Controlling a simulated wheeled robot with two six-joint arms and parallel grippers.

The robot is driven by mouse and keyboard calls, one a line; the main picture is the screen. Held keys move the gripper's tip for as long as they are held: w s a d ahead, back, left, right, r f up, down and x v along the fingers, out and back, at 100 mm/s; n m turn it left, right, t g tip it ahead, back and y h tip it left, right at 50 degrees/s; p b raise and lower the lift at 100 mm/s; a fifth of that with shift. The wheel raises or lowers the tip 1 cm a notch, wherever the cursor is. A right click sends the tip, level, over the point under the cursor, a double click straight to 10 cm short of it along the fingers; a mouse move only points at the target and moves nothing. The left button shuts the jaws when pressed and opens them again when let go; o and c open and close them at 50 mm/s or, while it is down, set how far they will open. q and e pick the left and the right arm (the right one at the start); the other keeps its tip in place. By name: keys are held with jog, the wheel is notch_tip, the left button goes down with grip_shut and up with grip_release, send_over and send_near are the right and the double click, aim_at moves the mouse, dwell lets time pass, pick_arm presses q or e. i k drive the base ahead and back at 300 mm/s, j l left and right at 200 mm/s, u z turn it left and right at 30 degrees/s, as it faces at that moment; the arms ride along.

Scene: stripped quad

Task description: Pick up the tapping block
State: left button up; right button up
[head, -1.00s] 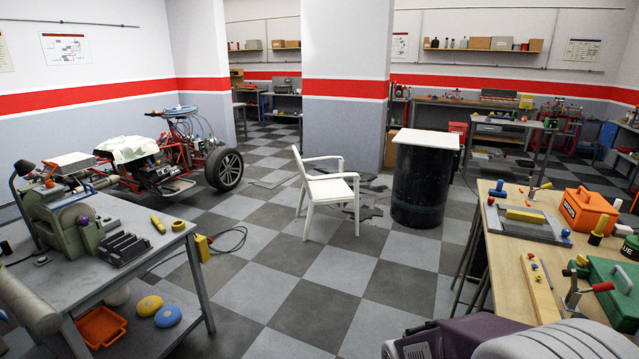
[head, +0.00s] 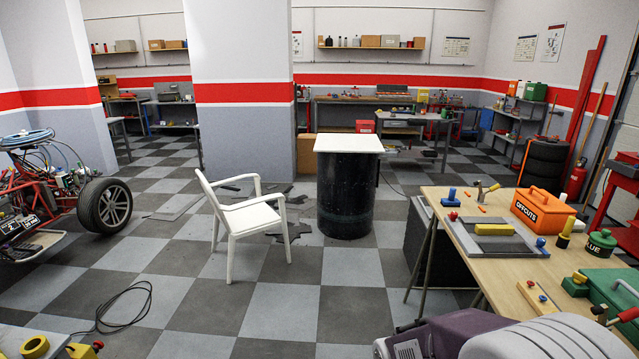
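A yellow block (head: 494,229) lies on a grey board (head: 478,243) with a raised edge, on the wooden-topped table at the right. It looks like the tapping block, but I cannot confirm this by sight. Nothing touches it from above. Neither of my grippers is in view.
The wooden table (head: 505,283) also bears an orange box (head: 543,208), a glue pot (head: 601,242), a green case (head: 612,290) and a wooden strip with knobs (head: 538,298). A white chair (head: 245,222) and a black drum (head: 347,190) stand ahead. Checkered floor (head: 290,300) is free in front.

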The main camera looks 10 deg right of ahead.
aim_at(451, 202)
jog(key=i+l+z, duration=0.1)
jog(key=i+z, duration=0.2)
jog(key=i, duration=0.6)
jog(key=i+j+z, duration=0.15)
jog(key=i+z, duration=0.2)
jog(key=i, duration=0.5)
jog(key=i+z, duration=0.45)
jog(key=i+j+z, duration=0.1)
jog(key=z, duration=0.4)
jog(key=i+j+z, duration=0.3)
jog(key=z, duration=0.15)
jog(key=i+j+z, duration=0.3)
jog(key=z, duration=0.2)
